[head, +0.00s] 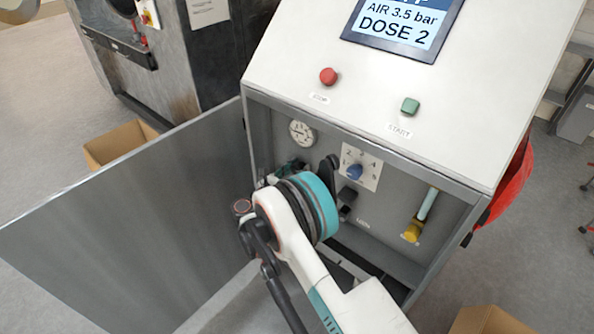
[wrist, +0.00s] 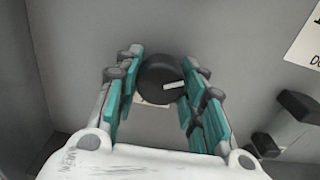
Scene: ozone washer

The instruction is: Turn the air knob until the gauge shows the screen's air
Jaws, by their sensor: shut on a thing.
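The screen (head: 403,25) on the sloped console reads AIR 3.5 bar and DOSE 2. The round white gauge (head: 302,132) is on the recessed panel below; its needle is too small to read surely. The air knob (wrist: 162,79) is black and round with a white pointer mark, tilted toward the right in the wrist view. My gripper (wrist: 165,74) is shut on it, teal-padded fingers on both sides. In the head view my arm's wrist hides most of the gripper and the knob. A pale label shows partly below the knob.
A blue dose dial (head: 354,172) on a white plate and a black handle (head: 347,196) sit right of my gripper; the handle also shows in the wrist view (wrist: 290,120). A yellow valve (head: 412,231) is farther right. The open metal door (head: 120,220) stands left of my arm.

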